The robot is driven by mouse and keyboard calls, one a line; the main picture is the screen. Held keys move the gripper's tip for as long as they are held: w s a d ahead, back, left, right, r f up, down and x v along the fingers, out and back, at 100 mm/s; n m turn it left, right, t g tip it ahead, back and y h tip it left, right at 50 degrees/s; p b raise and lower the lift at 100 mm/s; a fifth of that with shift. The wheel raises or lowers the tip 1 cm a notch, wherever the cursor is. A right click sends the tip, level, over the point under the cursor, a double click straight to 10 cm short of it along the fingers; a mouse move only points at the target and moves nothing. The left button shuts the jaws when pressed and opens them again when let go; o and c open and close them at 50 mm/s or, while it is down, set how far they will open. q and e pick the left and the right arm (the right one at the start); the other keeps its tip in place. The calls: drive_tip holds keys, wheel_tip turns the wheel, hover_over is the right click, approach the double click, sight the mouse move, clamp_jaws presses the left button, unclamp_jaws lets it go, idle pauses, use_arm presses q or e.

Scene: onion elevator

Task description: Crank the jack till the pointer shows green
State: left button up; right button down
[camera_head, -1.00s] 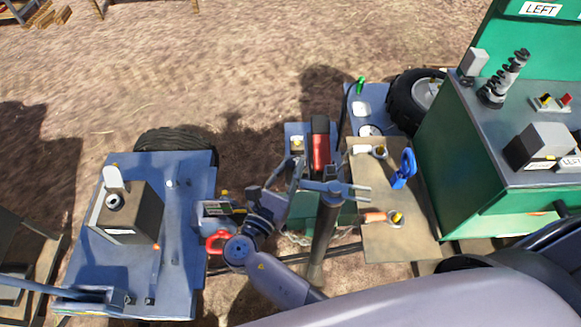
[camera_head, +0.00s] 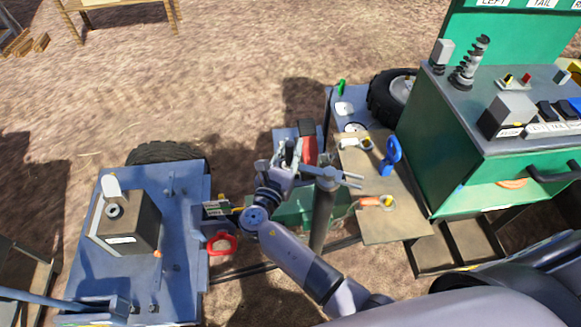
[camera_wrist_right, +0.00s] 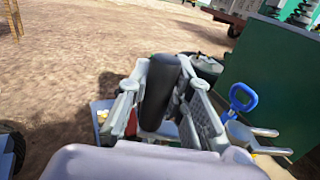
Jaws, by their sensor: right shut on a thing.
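My right gripper (camera_head: 288,160) is in the middle of the head view, beside the top of the jack's upright grey post (camera_head: 321,215). In the right wrist view it is shut on a black cylindrical crank grip (camera_wrist_right: 160,92), which stands between the two grey fingers. Two light prongs (camera_head: 350,179) stick out to the right from the post's head. A small box with a dark-and-yellow face (camera_head: 217,207) is left of my wrist; I cannot make out a pointer or its colour. My left gripper is not in view.
A blue deck (camera_head: 185,240) with a brown box (camera_head: 133,225) is on the left. A tan board (camera_head: 375,205) with a blue handle (camera_head: 391,156) is right of the post. A green cabinet (camera_head: 460,180) stands further right. A red thing (camera_head: 310,151) is behind the gripper.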

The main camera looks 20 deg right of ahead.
drive_tip(key=shift+w+d+r, duration=0.3)
drive_tip(key=shift+d+r, duration=0.05)
drive_tip(key=shift+d, duration=0.1)
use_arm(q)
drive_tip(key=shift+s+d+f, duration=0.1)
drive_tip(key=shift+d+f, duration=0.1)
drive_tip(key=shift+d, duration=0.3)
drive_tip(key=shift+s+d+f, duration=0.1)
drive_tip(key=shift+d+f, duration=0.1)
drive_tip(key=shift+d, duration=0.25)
use_arm(e)
drive_tip(key=w+d+g+h, duration=0.1)
drive_tip(key=w+d+m, duration=0.1)
drive_tip(key=shift+w+d+f+m+g+h, duration=0.15)
drive_tip(key=shift+d+f+m+g+h, duration=0.15)
drive_tip(key=shift+g+h, duration=0.1)
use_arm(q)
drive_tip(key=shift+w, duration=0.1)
use_arm(e)
drive_tip(key=c, duration=1.8)
unclamp_jaws()
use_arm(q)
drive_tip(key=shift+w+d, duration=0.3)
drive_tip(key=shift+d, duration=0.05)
use_arm(e)
drive_tip(key=o, duration=0.4)
